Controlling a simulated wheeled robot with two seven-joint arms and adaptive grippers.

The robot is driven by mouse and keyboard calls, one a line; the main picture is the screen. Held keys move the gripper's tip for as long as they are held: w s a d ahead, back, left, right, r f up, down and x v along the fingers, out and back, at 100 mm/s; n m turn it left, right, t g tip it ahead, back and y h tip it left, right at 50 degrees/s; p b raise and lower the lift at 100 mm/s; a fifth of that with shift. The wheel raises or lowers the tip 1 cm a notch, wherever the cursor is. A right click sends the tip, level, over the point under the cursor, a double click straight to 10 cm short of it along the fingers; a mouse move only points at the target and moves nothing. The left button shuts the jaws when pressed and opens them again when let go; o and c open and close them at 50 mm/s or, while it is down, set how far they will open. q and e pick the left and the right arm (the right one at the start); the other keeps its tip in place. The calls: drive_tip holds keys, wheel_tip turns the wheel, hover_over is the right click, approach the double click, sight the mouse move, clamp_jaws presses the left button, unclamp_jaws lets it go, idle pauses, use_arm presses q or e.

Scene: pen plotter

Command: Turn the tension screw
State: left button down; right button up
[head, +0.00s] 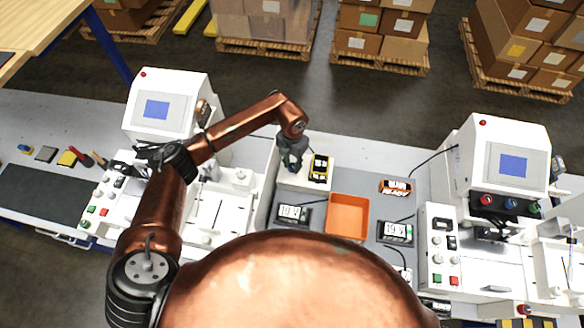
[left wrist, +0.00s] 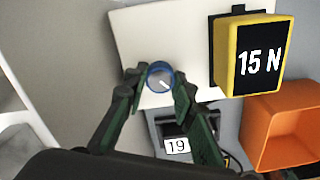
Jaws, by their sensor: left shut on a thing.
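The tension screw (left wrist: 160,75) is a round blue knob with a light pointer line on its face, set on a white panel (left wrist: 125,35). The fingers of my left gripper (left wrist: 158,88) are on both sides of it, shut on it. In the head view my left gripper (head: 291,160) reaches down onto the white panel, and the screw is hidden under it. A yellow-framed black sign reading "15 N" (left wrist: 257,57) stands right of the screw; it also shows in the head view (head: 319,168). My right gripper is out of view.
A black display box with a white readout (left wrist: 178,146) showing "19" sits below the screw, partly behind a finger. An orange tray (head: 347,216) lies right of it. Two white machines (head: 165,108) (head: 500,160) flank this area. Cardboard boxes on pallets stand behind the bench.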

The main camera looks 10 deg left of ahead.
use_arm(q)
drive_tip(key=m+b, duration=0.8)
drive_tip(key=shift+w+f+b, duration=0.1)
drive_tip(key=shift+f+b, duration=0.05)
drive_tip(key=shift+b, duration=0.25)
drive_tip(key=m+b, duration=0.2)
drive_tip(key=shift+m, duration=0.4)
drive_tip(key=shift+r+m+b, duration=0.2)
drive_tip(key=shift+m+b, duration=0.3)
drive_tip(key=shift+m, duration=0.1)
drive_tip(key=c, duration=1.6)
unclamp_jaws()
